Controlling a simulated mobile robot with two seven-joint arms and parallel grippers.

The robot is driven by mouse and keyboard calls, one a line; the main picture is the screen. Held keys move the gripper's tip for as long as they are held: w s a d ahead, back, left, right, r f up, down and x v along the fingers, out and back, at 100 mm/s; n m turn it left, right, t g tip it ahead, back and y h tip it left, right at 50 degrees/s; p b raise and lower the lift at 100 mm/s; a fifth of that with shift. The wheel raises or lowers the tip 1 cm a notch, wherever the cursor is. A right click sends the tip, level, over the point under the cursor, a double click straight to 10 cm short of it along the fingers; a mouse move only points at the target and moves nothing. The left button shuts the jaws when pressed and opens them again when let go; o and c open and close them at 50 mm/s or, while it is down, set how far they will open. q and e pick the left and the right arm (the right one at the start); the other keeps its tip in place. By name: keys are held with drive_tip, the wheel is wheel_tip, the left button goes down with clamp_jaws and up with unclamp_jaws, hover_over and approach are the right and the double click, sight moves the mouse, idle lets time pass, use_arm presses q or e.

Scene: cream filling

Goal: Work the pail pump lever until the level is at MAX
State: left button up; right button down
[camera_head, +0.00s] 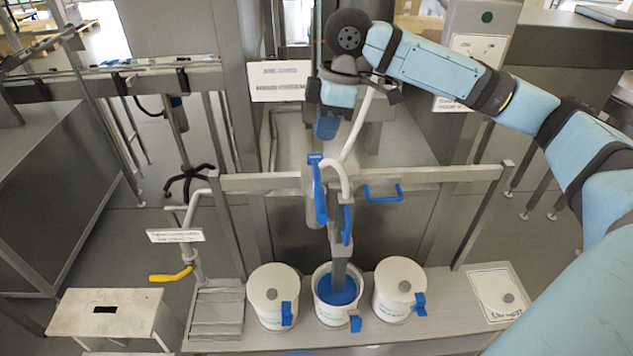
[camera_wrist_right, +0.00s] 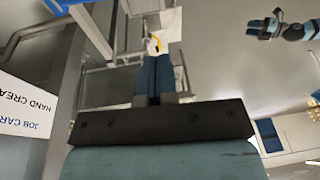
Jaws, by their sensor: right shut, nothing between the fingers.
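The middle pail (camera_head: 324,318) stands open with blue inside, under a grey pump spout (camera_head: 339,270). A pale slanting bar (camera_head: 357,125), perhaps the pump lever, rises above the pump. My right gripper (camera_head: 327,128) is just left of this bar, apparently empty, with its blue fingers pointing down; whether it touches the bar cannot be told. In the right wrist view its fingers (camera_wrist_right: 155,75) are together. A light-blue and dark arm end, probably my left gripper (camera_wrist_right: 265,28), shows small at top right there; its jaws are unclear. No MAX mark or level can be read.
Lidded white pails stand left (camera_head: 273,290) and right (camera_head: 399,283) of the open one. A metal rail (camera_head: 455,174) crosses behind them. Blue handles (camera_head: 383,194) stick out near the pump. A job card sign (camera_head: 280,80) stands behind. A white step stool (camera_head: 105,312) is at lower left.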

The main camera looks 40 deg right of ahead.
drive_tip(key=shift+s+r, duration=0.1)
drive_tip(key=shift+r, duration=0.15)
drive_tip(key=p, duration=0.1)
approach(316, 200)
drive_tip(key=x, duration=0.5)
drive_tip(key=shift+a, duration=0.25)
drive_tip(key=shift+s+f, duration=0.1)
drive_tip(key=shift+f, duration=0.65)
